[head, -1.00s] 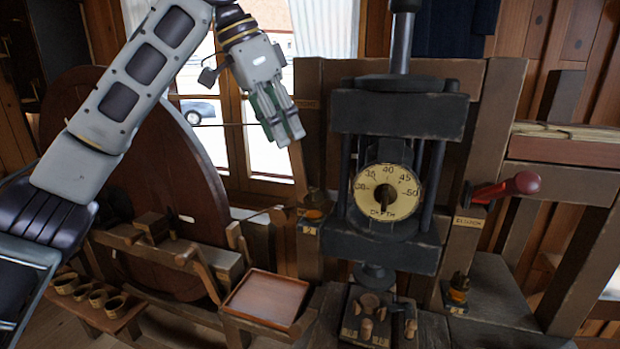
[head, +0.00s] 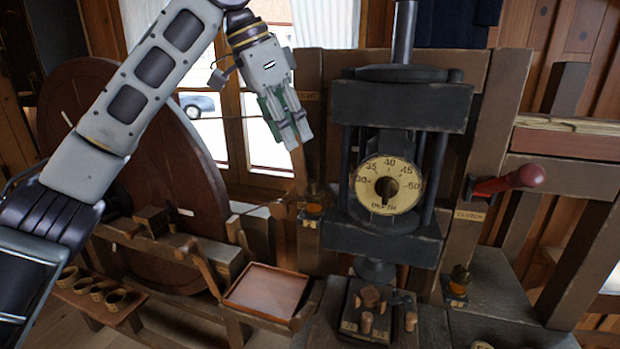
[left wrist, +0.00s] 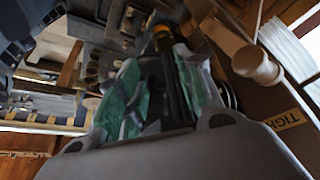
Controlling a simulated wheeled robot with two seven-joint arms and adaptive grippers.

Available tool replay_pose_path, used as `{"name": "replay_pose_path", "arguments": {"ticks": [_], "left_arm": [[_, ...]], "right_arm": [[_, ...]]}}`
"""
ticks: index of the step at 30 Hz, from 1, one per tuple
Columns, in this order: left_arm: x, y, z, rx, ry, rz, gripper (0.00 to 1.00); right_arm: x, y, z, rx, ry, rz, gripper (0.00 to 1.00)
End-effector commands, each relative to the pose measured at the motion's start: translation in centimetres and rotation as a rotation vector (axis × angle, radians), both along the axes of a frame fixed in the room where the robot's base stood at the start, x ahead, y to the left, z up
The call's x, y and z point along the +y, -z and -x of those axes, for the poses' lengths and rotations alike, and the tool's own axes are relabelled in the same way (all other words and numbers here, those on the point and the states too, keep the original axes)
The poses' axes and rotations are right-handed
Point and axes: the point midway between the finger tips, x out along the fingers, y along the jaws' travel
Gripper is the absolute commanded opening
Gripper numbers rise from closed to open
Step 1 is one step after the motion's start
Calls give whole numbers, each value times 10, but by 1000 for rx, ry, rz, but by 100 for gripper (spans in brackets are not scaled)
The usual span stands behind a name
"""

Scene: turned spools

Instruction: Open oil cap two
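One oil cup with a dark cap (head: 315,194) and an amber body sits on the post left of the press, above a small yellow tag. A second oil cup and cap (head: 460,274) stands low on the right post, also tagged. The tag numbers are too small to read surely. My left gripper (head: 298,138) points downward, above and left of the first cap and apart from it. Its green-padded fingers show a gap with nothing held; the left wrist view also shows them (left wrist: 162,62). A yellow-orange part (left wrist: 160,32) shows beyond the fingertips there. My right gripper is out of view.
The dark press with a depth dial (head: 388,186) stands right of my left gripper. A red-handled lever (head: 520,179) juts out at right. A wooden tray (head: 267,290) and small cups (head: 97,290) are lower left. A large wooden wheel (head: 130,160) stands behind my arm.

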Motion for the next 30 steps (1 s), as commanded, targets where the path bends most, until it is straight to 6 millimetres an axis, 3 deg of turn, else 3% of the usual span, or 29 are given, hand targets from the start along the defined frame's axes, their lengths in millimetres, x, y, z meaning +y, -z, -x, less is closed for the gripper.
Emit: {"name": "replay_pose_path", "arguments": {"ticks": [18, 30], "left_arm": [[-28, 76, -14, 1, 0, -2, 36], [-38, 102, -19, 0, 0, 0, 36]], "right_arm": [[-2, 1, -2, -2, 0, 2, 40], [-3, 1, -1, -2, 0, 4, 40]]}}
